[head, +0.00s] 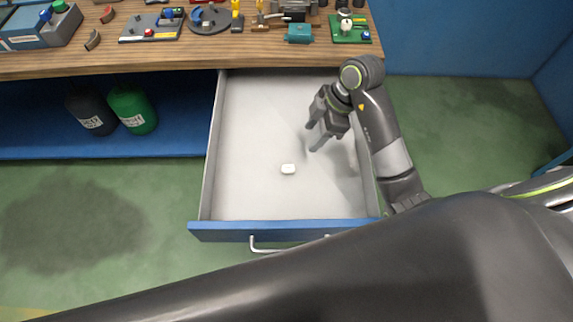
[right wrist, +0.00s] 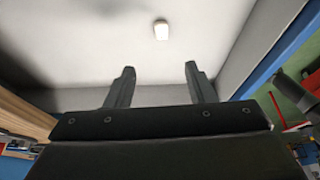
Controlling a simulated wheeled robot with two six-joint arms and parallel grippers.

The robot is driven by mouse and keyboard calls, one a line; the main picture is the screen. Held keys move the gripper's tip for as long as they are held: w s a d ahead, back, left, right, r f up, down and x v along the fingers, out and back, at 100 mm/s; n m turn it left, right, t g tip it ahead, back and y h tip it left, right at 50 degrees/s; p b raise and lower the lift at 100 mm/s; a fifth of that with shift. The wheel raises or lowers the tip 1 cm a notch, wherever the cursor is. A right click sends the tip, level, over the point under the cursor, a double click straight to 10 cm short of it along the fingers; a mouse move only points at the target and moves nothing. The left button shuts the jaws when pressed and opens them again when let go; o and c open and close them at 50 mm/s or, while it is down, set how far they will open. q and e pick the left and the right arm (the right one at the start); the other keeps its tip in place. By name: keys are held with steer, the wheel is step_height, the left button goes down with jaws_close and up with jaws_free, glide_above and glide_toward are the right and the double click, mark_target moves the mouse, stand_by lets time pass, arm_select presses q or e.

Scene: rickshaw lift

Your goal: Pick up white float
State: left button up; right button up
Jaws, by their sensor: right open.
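The white float (head: 288,169) is a small white block lying on the floor of the open drawer (head: 250,205), left of and nearer the front than my right gripper. My right gripper (head: 312,139) is over the drawer's right half, open and empty. In the right wrist view the float (right wrist: 161,30) shows beyond the open fingers (right wrist: 160,72), roughly centred between them and apart from both. My left gripper is not in view; a large dark arm link of mine crosses the bottom of the head view.
The drawer has grey side walls and a blue front (head: 290,230) with a metal handle (head: 262,248). The wooden worktop (head: 180,62) above holds several tools and parts. A black bottle (head: 90,112) and a green bottle (head: 133,110) stand on the blue shelf at left. The drawer is otherwise empty.

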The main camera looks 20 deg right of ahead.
glide_toward(287, 167)
steer(key=x, duration=0.2)
steer(key=shift+a+f, duration=0.15)
steer(key=shift+f, duration=0.25)
steer(key=shift+a+f, duration=0.1)
steer(key=shift+f, duration=0.1)
steer(key=shift+a+f, duration=0.1)
steer(key=shift+f, duration=0.15)
steer(key=x, duration=0.3)
steer(key=shift+s+a+f, duration=0.1)
steer(key=shift+a+f, duration=0.05)
steer(key=shift+f, duration=0.15)
steer(key=shift+a+f, duration=0.2)
steer(key=shift+f, duration=0.35)
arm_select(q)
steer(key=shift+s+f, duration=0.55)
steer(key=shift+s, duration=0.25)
arm_select(e)
steer(key=c, duration=1.1)
